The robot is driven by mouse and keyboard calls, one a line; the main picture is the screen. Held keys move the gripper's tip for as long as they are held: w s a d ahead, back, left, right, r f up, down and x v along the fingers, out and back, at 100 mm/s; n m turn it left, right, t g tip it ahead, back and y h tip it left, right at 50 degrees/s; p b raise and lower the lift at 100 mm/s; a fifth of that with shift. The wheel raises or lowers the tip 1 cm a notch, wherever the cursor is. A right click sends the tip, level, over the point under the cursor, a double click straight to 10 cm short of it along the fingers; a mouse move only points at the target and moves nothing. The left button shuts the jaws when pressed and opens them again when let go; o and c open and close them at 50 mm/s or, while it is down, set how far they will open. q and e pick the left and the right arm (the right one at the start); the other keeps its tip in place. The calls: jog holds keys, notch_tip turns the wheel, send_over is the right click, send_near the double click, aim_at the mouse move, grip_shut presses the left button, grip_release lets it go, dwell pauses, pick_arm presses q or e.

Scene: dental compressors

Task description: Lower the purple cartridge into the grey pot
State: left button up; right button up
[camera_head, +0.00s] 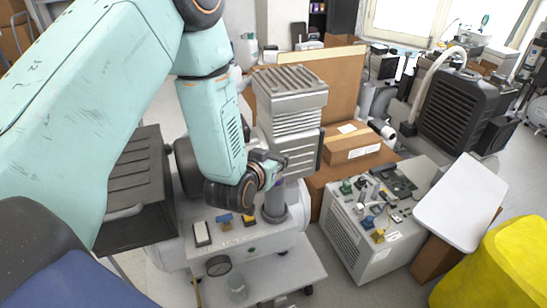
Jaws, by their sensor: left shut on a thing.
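My left arm comes in from the left, and its gripper (270,172) is shut on the purple cartridge (279,183). Only a small purple patch of the cartridge shows at the fingers; the rest is hidden by the gripper. Just below it stands a grey upright cylinder, which looks like the grey pot (274,208), on the compressor's top. The cartridge is at or just above the pot's mouth; I cannot tell whether its lower end is inside. My right gripper is not in view.
A ribbed grey compressor head (290,88) rises close behind the gripper. Small switches (202,233) sit on the compressor left of the pot. A grey cabinet (352,235) with small parts and a yellow bin (500,265) are right.

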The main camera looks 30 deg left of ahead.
pick_arm(q)
jog(key=shift+f+b, duration=1.65)
jog(key=shift+f, duration=0.9)
jog(key=o, duration=1.3)
jog(key=shift+c, duration=0.2)
jog(key=a+v, duration=0.1)
jog(key=v, duration=0.6)
jog(key=s+d+f+g, duration=0.1)
jog(key=s+f+g, duration=0.3)
jog(key=s, duration=0.6)
jog(key=s+d+f+g+h+p, duration=0.1)
jog(key=s+d+f+g, duration=0.1)
jog(key=s+f+g, duration=0.3)
jog(key=s+d+f+g, duration=0.2)
jog(key=s+f+g, duration=0.2)
jog(key=s+f, duration=0.6)
jog(key=s, duration=0.6)
jog(key=shift+m+p, duration=0.35)
jog(key=shift+m, duration=0.05)
